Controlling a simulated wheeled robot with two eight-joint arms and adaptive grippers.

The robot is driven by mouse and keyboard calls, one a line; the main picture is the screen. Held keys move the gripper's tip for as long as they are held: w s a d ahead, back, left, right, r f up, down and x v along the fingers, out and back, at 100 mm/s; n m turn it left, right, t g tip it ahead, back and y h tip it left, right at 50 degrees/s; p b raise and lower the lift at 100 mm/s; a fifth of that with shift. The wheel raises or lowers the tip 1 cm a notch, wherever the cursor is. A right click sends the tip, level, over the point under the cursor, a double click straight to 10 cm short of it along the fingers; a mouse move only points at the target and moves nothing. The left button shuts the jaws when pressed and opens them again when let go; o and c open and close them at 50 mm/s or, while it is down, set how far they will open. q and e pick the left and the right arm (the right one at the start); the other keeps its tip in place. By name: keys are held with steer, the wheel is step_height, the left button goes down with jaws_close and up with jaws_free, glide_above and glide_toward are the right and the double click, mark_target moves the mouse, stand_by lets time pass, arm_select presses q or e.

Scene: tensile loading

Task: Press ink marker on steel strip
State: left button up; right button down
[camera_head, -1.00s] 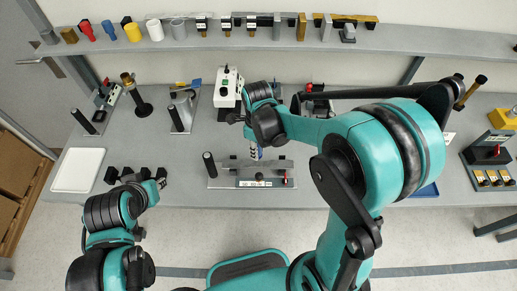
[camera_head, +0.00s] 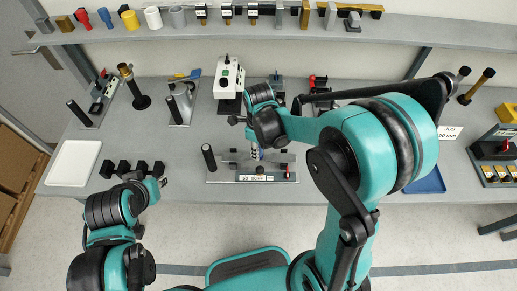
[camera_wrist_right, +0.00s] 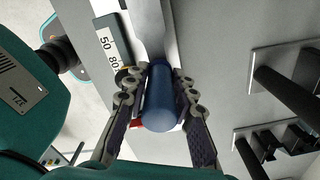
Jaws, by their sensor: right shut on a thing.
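The blue ink marker (camera_wrist_right: 160,105) is held between the fingers of my right gripper (camera_wrist_right: 158,82), which is shut on it. In the head view my right gripper (camera_head: 257,150) is over the fixture with the numbered label (camera_head: 254,178). A pale grey metal strip (camera_wrist_right: 148,28) lies beyond the marker in the right wrist view and looks like the steel strip. The marker's far end is hidden, so I cannot tell whether it touches the strip.
A black post (camera_head: 208,157) stands at the fixture's left end. A white and black device (camera_head: 229,84) is behind it. A blue tray (camera_head: 428,181) is at the right.

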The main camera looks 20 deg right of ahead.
steer(key=shift+s+f+b, duration=0.1)
steer(key=shift+f+b, duration=0.45)
stand_by(1.6)
steer(key=shift+r, duration=0.1)
step_height(320, 180, up, 7)
steer(key=p, duration=0.5)
stand_by(0.8)
